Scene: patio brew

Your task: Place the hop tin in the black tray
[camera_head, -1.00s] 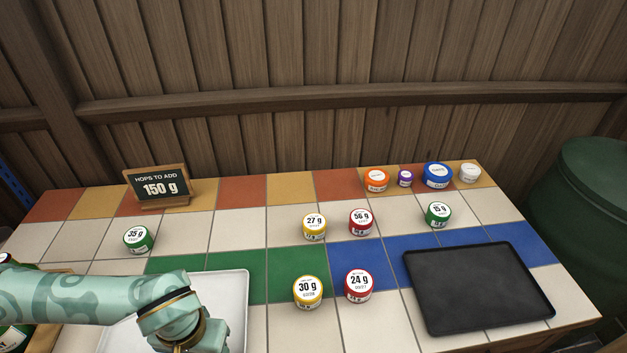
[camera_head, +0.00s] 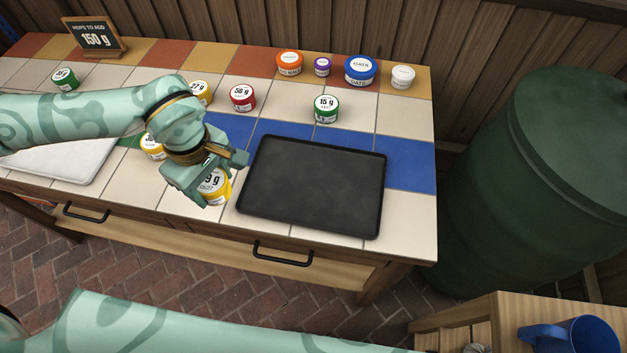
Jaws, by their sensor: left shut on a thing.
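My left gripper (camera_head: 212,178) is shut on a yellow hop tin (camera_head: 217,190) with a white label; the label's last part reads "9 g", its start is covered. It holds the tin just left of the black tray (camera_head: 312,185), near the table's front edge. The tray is empty and lies flat. Other hop tins stand on the tiles: green 35 g (camera_head: 65,79), yellow 27 g (camera_head: 201,92), red 56 g (camera_head: 242,98), green 15 g (camera_head: 326,109) and a partly covered yellow tin (camera_head: 152,148). My right gripper is out of view.
A white tray (camera_head: 70,163) lies at left, partly behind my left arm. The chalkboard sign (camera_head: 95,38) reads 150 g. Orange (camera_head: 290,63), purple (camera_head: 322,67), blue (camera_head: 361,70) and white (camera_head: 402,77) containers line the back. A green barrel (camera_head: 545,180) stands right; a blue mug (camera_head: 570,336) is lower right.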

